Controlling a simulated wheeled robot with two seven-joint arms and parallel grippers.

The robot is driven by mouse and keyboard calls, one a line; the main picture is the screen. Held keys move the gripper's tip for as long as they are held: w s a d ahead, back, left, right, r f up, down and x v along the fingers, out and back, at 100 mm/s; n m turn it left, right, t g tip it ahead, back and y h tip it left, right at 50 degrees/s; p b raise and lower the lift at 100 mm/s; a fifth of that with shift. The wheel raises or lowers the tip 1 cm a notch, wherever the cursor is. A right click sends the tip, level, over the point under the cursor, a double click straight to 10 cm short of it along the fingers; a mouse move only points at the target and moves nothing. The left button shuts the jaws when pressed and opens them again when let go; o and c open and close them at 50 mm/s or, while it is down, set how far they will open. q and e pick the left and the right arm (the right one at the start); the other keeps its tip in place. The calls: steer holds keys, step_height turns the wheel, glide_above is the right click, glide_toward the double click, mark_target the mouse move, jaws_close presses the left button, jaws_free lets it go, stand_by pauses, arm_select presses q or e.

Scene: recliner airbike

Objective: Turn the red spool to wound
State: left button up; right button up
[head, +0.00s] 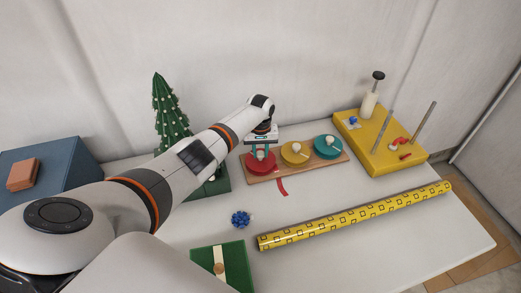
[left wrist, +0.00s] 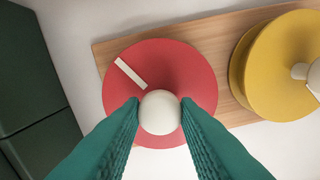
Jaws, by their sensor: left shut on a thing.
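The red spool (head: 262,169) is the left one of three discs on a wooden board (head: 283,173). In the left wrist view the red spool (left wrist: 188,62) shows a pale stripe pointing to the upper left and a white round knob (left wrist: 160,112). My left gripper (head: 260,150) comes down over it from above. In the left wrist view its teal fingers (left wrist: 160,115) are shut on the knob, one on each side. A red ribbon tail (head: 283,187) hangs in front of the board. My right gripper is not in view.
The yellow spool (head: 294,153) and teal spool (head: 328,147) stand to the right on the board. A yellow patterned roll (head: 355,215) lies in front. A blue bow (head: 241,219), a green box (head: 222,267), a small tree (head: 171,115) and a yellow stand (head: 380,150) are around.

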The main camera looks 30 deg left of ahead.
arm_select(q)
steer(key=m, duration=0.4)
steer(key=shift+r+m, duration=0.1)
steer(key=shift+m, duration=0.2)
steer(key=m, duration=0.4)
steer(key=shift+m, duration=0.3)
steer(key=m, duration=0.4)
steer(key=shift+w+m, duration=0.1)
steer(key=shift+m, duration=0.2)
steer(key=m, duration=0.4)
steer(key=shift+b, duration=0.3)
steer(key=m, duration=0.4)
steer(key=m+b, duration=0.1)
steer(key=m, duration=0.3)
steer(key=shift+m, duration=0.3)
steer(key=m+b, duration=0.1)
steer(key=m, duration=0.3)
steer(key=shift+m+b, duration=0.55)
steer(key=shift+m, duration=1.45)
